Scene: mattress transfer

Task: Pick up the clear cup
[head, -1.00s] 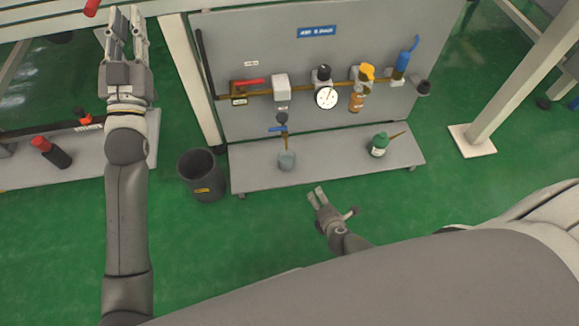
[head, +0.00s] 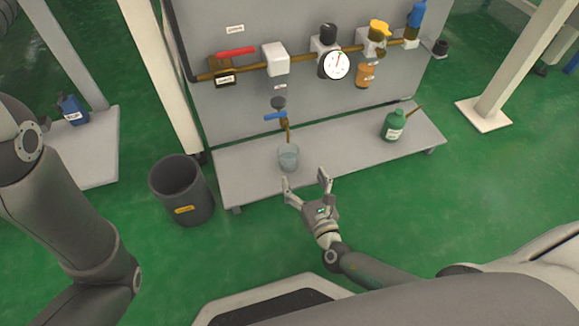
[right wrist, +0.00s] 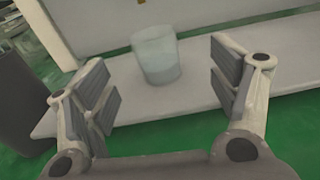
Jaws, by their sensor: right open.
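The clear cup (head: 288,157) stands upright on the grey shelf (head: 350,152), below the tap with the blue handle (head: 276,116). My right gripper (head: 305,182) is open and empty in front of the cup, near the shelf's front edge. In the right wrist view the cup (right wrist: 156,54) shows beyond and between the spread fingers (right wrist: 165,88), apart from both of them. My left arm shows at the left edge of the head view, but its gripper is out of view.
A dark bin (head: 181,190) stands on the floor left of the shelf. A green bottle (head: 393,125) stands on the shelf to the right. A panel with a pipe, valves and a gauge (head: 336,65) rises behind. A blue container (head: 72,109) sits at the left.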

